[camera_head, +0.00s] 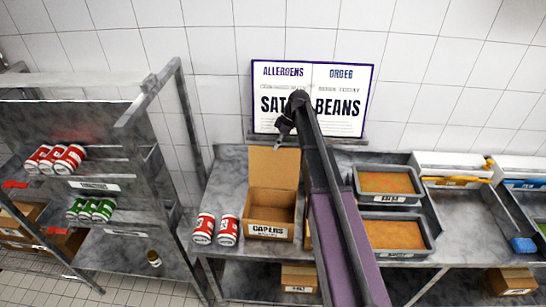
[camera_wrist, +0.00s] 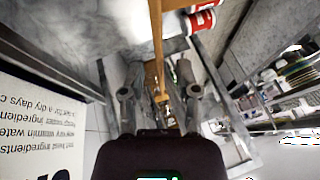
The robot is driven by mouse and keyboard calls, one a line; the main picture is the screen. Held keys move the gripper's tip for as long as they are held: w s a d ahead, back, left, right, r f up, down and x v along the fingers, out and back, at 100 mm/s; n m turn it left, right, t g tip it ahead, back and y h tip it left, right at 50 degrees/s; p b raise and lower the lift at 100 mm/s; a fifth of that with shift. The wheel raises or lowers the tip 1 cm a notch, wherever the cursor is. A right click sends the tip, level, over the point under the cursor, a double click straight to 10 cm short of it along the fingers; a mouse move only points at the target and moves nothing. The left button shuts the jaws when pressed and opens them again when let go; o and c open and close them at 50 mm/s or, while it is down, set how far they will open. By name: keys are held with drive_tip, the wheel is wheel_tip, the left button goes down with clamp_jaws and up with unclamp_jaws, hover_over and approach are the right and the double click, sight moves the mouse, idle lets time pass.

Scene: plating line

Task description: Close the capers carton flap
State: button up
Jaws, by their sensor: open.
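The capers carton (camera_head: 262,232) is an open brown box on the steel table, its label facing the front. Its flap (camera_head: 272,168) stands upright at the back edge. My gripper (camera_head: 280,140) is open and empty, just above the flap's top edge, tilted down. In the wrist view the flap shows as a thin brown strip (camera_wrist: 157,45), nearly edge-on, between the two spread fingers of my gripper (camera_wrist: 158,92). I cannot tell whether a finger touches it. My arm hides what lies just right of the carton.
An allergens and order board (camera_head: 350,75) is on the wall behind my gripper. Trays of orange food (camera_head: 390,201) sit right of my arm. A shelf rack (camera_head: 130,205) stands left.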

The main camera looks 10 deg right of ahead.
sight(273, 152)
drive_tip(key=shift+b+x, duration=1.35)
drive_tip(key=shift+x, duration=0.5)
clamp_jaws()
